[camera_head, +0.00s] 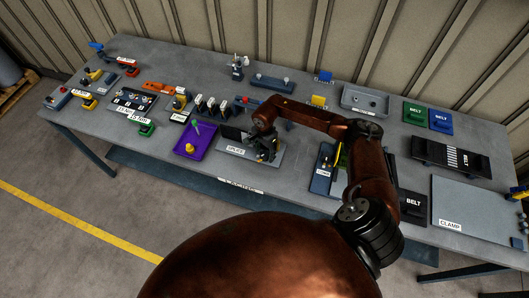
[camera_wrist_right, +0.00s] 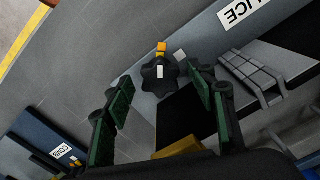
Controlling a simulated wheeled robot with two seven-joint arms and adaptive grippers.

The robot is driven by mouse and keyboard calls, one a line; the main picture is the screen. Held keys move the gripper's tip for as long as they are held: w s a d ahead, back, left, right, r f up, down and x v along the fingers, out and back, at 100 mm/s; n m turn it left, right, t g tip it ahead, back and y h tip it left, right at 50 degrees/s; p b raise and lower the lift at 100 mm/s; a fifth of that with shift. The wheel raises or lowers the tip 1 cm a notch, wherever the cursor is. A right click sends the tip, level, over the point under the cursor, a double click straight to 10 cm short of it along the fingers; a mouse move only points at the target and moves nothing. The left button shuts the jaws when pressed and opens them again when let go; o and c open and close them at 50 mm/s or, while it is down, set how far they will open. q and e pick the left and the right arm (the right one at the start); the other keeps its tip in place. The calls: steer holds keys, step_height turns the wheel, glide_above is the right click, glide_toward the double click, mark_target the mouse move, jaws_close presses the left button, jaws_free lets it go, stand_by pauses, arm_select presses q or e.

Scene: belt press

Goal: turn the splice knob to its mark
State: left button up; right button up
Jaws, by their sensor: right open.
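The splice knob (camera_wrist_right: 159,75) is a black lobed knob with a white stripe on top, seen in the right wrist view. An orange-yellow block (camera_wrist_right: 161,48) sits at its edge, and a small light grey square (camera_wrist_right: 180,55) lies beside it; I cannot tell which is the mark. The white stripe points roughly toward the orange block. My right gripper (camera_wrist_right: 160,82) is open, its green-padded fingers on either side of the knob in the picture, apart from it. In the head view my right gripper (camera_head: 264,146) is over the splice plate (camera_head: 232,149) and hides the knob. My left gripper is not in view.
A purple tray (camera_head: 184,148) stands left of the splice plate. A blue unit (camera_head: 321,181) is to its right, with a grey clamp plate (camera_head: 475,205) farther right. Several small fixtures fill the left table. Some bare grey tabletop (camera_head: 215,75) shows at the back.

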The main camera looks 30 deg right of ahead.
steer(key=c, duration=1.1)
steer(key=shift+f+n+b, duration=0.15)
steer(key=shift+n+b, duration=0.25)
steer(key=shift+b, duration=0.55)
steer(key=shift+c, duration=0.3)
steer(key=n+b, duration=0.6)
steer(key=b, duration=0.2)
steer(key=shift+f+b, duration=0.1)
steer(key=shift+b, duration=0.3)
steer(key=shift+s+r+n+b, duration=0.1)
steer(key=shift+r+n+b, duration=0.1)
steer(key=shift+n+b, duration=1.3)
steer(key=o, duration=1.2)
steer(key=shift+c, duration=0.2)
